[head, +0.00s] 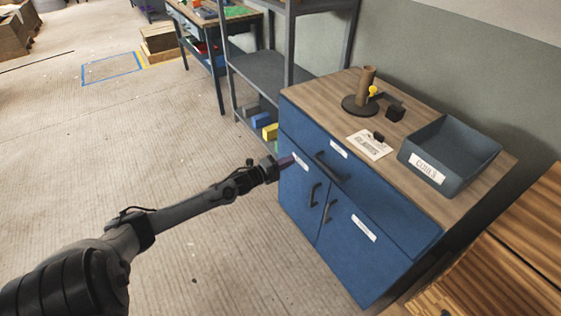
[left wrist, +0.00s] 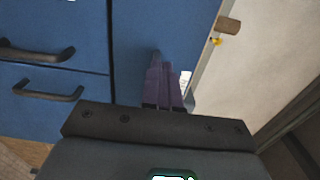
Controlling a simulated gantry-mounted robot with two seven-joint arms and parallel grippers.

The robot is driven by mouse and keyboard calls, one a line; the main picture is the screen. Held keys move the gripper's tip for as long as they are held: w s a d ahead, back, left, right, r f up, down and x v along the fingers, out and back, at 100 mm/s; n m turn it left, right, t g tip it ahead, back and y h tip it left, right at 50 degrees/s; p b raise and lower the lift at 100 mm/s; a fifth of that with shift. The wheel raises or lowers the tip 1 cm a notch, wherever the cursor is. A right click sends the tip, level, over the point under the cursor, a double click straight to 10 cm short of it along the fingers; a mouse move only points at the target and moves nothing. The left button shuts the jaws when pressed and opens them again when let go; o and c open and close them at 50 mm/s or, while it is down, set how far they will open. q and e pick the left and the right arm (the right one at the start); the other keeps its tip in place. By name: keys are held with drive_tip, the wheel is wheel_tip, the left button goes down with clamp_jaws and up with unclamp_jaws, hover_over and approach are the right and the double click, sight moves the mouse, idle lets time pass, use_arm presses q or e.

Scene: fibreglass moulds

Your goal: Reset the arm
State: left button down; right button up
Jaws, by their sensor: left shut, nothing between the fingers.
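My left arm reaches in from the lower left in the head view. Its gripper (head: 285,161) is in front of the blue cabinet (head: 345,215), near the left end of the top drawer. In the left wrist view the purple fingers (left wrist: 165,85) are together and empty, with the blue cabinet front (left wrist: 60,20) beyond them. I cannot tell whether the fingertips touch the cabinet. The drawer and doors look closed. My right gripper is in neither view.
On the cabinet's wooden top are a brown post on a round base (head: 361,100), a small black block (head: 395,112), a paper sheet (head: 371,145) and a grey labelled bin (head: 452,150). A grey shelf rack (head: 265,75) stands behind. The floor (head: 150,150) at left is open.

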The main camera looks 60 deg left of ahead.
use_arm(q)
drive_tip(key=s+d+f+n+p, duration=0.1)
drive_tip(key=s+d+f+p, duration=0.1)
drive_tip(key=s+d+f, duration=0.4)
drive_tip(key=s+d+n+g+p, duration=0.1)
drive_tip(key=s+d+n+g, duration=0.2)
drive_tip(key=d, duration=0.7)
drive_tip(key=s+d+n+g+p, duration=0.1)
drive_tip(key=s+d+n, duration=0.3)
drive_tip(key=d, duration=0.7)
drive_tip(key=s+d+r+n+g+p, duration=0.1)
drive_tip(key=s+d+r+n+g, duration=0.35)
drive_tip(key=s, duration=0.35)
drive_tip(key=s+d+r+n+g, duration=0.3)
drive_tip(key=s+d+r+g, duration=0.15)
drive_tip(key=s, duration=0.25)
wheel_tip(320, 180, up, 37)
drive_tip(key=s+g+p, duration=0.1)
drive_tip(key=p, duration=3.7)
drive_tip(key=shift+a+f+n, duration=0.15)
drive_tip(key=shift+a+n, duration=0.05)
drive_tip(key=shift+n, duration=0.15)
